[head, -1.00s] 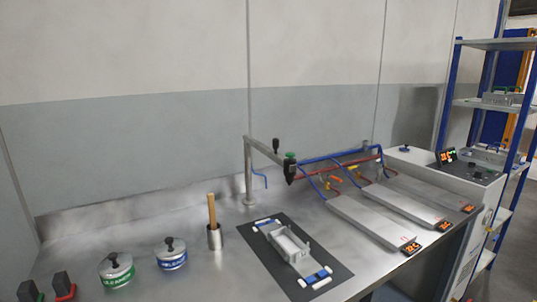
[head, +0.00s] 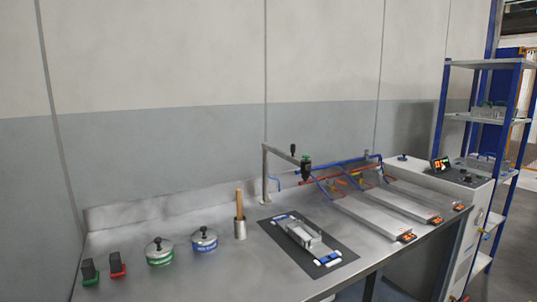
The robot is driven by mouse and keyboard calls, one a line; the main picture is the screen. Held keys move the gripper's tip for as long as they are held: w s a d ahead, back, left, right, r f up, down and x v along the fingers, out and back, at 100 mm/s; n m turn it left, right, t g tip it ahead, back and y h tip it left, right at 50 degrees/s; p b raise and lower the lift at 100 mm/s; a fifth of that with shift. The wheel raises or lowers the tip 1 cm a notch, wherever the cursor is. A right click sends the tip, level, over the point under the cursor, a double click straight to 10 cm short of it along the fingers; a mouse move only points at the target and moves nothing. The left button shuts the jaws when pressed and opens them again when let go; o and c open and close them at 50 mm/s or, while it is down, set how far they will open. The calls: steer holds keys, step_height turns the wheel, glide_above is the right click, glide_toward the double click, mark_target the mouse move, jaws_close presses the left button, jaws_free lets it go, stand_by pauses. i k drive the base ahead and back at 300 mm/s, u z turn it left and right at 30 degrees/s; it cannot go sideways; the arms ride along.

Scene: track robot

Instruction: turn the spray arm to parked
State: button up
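The spray arm (head: 279,151) is a grey horizontal bar on an upright post (head: 265,177) at the back of the steel bench. It reaches right and toward me, over the back of the dark mat. A black knob (head: 293,149) stands on the bar, and a dark nozzle head with a green top (head: 306,168) hangs at its outer end. A thin blue hose (head: 275,183) hangs by the post. My gripper is not in view.
A grey fixture (head: 300,234) lies on the dark mat (head: 345,253). Blue and red pipes (head: 345,162) and flat plates (head: 375,216) stand to the right. A wooden-handled tool in a cup (head: 240,229), two lidded pots (head: 160,252) and two black-handled blocks (head: 117,265) stand left. The front bench is bare.

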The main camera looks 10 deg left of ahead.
mark_target(305, 167)
steer(key=u, duration=0.05)
steer(key=i, duration=1)
